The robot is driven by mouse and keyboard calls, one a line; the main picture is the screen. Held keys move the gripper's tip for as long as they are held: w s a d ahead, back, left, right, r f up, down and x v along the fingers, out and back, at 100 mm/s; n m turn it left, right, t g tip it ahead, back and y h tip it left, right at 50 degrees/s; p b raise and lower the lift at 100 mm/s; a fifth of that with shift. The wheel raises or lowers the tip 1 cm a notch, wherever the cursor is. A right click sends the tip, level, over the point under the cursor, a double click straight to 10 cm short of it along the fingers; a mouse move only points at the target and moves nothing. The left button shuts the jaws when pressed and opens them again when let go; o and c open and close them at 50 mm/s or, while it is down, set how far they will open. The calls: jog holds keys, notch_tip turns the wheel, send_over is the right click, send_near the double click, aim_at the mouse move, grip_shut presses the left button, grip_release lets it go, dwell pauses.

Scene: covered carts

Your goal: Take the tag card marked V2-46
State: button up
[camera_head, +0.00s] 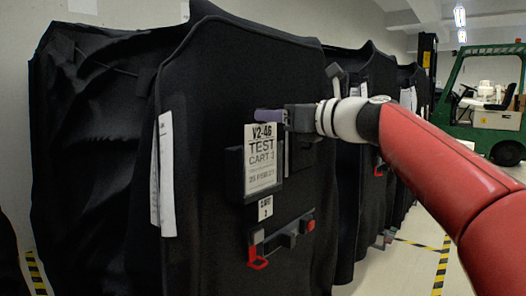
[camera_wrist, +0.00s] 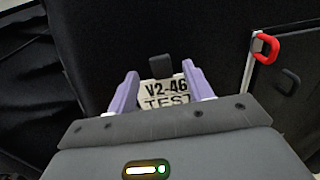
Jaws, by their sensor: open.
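The tag card marked V2-46 (camera_head: 263,153) is white with black print reading TEST CART 3. It stands upright in a dark holder (camera_head: 236,176) on the front of the black covered cart. In the wrist view, the top of the card (camera_wrist: 166,91) shows between the two purple fingers of my gripper (camera_wrist: 158,82); its lower part is hidden behind the gripper body. In the head view, my gripper (camera_head: 270,116) is at the card's upper edge, coming from the right. The fingers are open, one on each side of the card, with a gap showing.
A small label (camera_head: 265,208) sits below the holder. A red-handled latch (camera_head: 258,257) is lower on the cart; a red hook (camera_wrist: 266,48) shows at right in the wrist view. More covered carts (camera_head: 375,130) stand behind. A green forklift (camera_head: 490,100) is far right.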

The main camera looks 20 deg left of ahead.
aim_at(262, 123)
jog(key=x, duration=0.4)
jog(key=shift+w+a+r+p, duration=0.1)
jog(key=shift+w+a+p, duration=0.1)
jog(key=shift+p, duration=0.2)
grip_shut()
